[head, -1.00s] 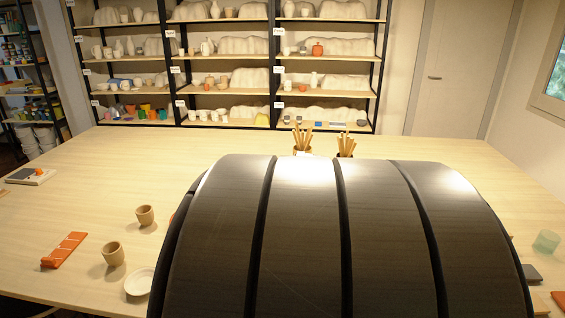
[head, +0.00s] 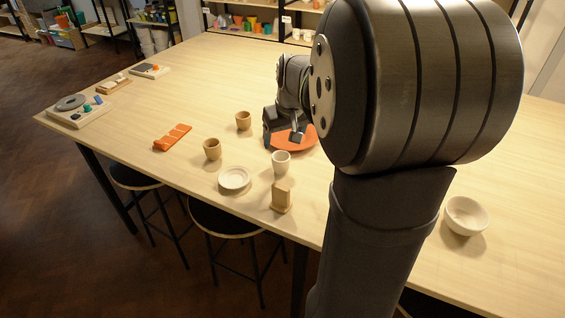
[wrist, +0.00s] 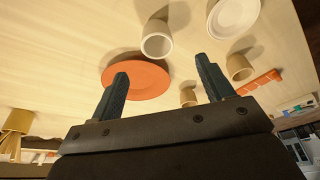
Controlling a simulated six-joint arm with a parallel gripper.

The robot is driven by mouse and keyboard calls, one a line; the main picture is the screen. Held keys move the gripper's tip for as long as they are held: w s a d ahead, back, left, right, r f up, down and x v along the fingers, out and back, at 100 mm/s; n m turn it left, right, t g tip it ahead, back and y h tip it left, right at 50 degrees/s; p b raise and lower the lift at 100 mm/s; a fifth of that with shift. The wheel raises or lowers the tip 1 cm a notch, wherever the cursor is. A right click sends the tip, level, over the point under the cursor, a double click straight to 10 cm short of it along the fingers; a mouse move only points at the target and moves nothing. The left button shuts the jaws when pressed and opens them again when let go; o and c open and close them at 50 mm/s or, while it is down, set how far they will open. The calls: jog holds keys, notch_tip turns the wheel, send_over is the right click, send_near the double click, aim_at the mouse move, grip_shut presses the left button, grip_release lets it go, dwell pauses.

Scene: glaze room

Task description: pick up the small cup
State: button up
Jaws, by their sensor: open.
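Three handleless cups stand upright on the table; I cannot tell which is the small one. A pale cup (head: 281,162) is nearest my gripper, and it shows beyond the fingertips in the wrist view (wrist: 157,40). A tan cup (head: 212,149) and another tan cup (head: 243,121) stand to its left; the wrist view shows one tan cup (wrist: 240,68) and the other, smaller-looking one (wrist: 188,97). My gripper (wrist: 162,69) is open and empty, its fingers apart. In the head view my gripper (head: 297,136) is over or beside an orange plate (head: 308,144), apart from the cups.
A white dish (head: 234,178) and a wooden block (head: 281,197) stand near the front edge. An orange tile strip (head: 173,137) lies left of the cups. A pale bowl (head: 466,214) stands at right, beyond my arm.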

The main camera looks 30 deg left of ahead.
send_over(281, 172)
jog(key=x, duration=0.2)
jog(key=d+x, duration=0.1)
jog(key=x, duration=0.4)
jog(key=shift+s+d+f, duration=0.15)
jog(key=shift+s+f, duration=0.05)
jog(key=shift+f, duration=0.1)
jog(key=shift+w+x, duration=0.15)
jog(key=shift+x, duration=1.25)
jog(key=shift+w+x, duration=0.15)
jog(key=shift+x, duration=1.25)
jog(key=shift+r, duration=0.1)
jog(key=shift+c, duration=0.4)
jog(key=c, duration=1.1)
